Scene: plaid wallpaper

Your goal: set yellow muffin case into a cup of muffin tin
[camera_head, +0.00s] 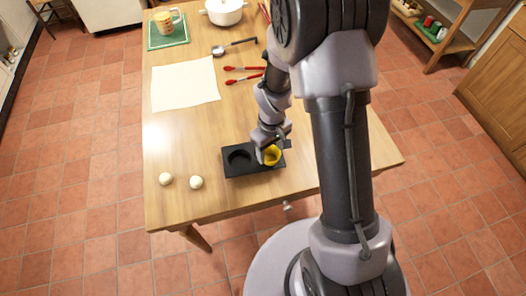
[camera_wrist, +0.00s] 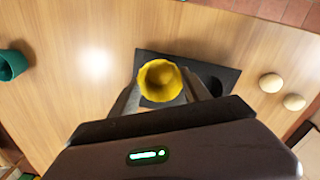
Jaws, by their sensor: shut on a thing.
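The yellow muffin case (camera_head: 271,154) is at the right half of the black muffin tin (camera_head: 234,168) in the head view. In the wrist view the yellow muffin case (camera_wrist: 160,80) sits between the two fingers of my gripper (camera_wrist: 160,98), which is shut on it. The case is upright with its open top facing the camera. It covers the tin's cup beneath it, and I cannot tell how deep it sits. The tin's other cup (camera_head: 239,157) is empty; in the wrist view this cup (camera_wrist: 212,84) shows beside the right finger.
Two pale dough balls (camera_head: 166,179) (camera_head: 196,182) lie left of the tin. A white sheet (camera_head: 185,83), red-handled utensils (camera_head: 243,75), a ladle (camera_head: 232,46), a white pot (camera_head: 224,11) and a mug (camera_head: 166,22) on a green mat (camera_head: 168,42) stand farther back on the wooden table (camera_head: 180,135).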

